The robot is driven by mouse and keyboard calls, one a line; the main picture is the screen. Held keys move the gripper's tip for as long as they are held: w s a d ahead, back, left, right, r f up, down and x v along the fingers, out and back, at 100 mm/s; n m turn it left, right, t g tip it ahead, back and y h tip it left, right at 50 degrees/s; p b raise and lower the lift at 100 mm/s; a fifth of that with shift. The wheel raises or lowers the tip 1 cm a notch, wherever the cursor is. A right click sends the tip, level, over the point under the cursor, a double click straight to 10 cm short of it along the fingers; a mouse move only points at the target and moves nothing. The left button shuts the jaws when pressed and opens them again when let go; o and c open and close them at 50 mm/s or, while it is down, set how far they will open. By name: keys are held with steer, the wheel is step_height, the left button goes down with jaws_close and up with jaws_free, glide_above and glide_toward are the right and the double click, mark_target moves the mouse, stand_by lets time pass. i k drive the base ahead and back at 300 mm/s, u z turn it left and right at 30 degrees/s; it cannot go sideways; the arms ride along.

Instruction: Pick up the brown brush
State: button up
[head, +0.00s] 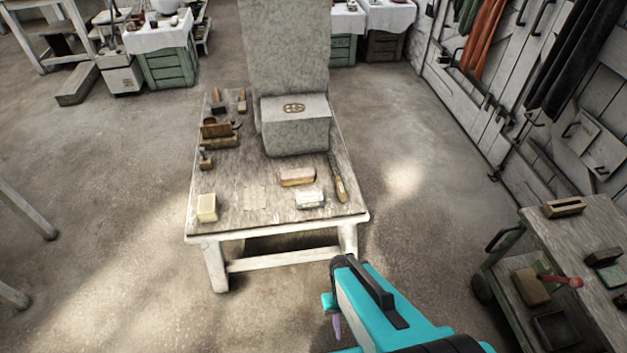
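A brown and tan block (297,177) that looks like a brush lies near the middle front of the wooden work table. It is too small to be sure that it is the brown brush. My gripper (335,315) is only partly visible at the end of my teal arm, low in the picture. It is in front of the table, apart from everything on it. Its fingers are mostly hidden, so I cannot tell whether they are open or shut.
The table (235,222) also holds a stone block (297,130), a pale block (207,208), a white box (310,199), a wood-handled tool (339,184) and several tools at left. A cart (590,225) with tools stands right. Floor between is clear.

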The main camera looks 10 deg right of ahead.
mark_target(303, 175)
steer(key=z, duration=0.05)
steer(key=k, duration=0.5)
steer(key=u, duration=0.3)
steer(key=i, duration=0.95)
steer(key=u, duration=0.8)
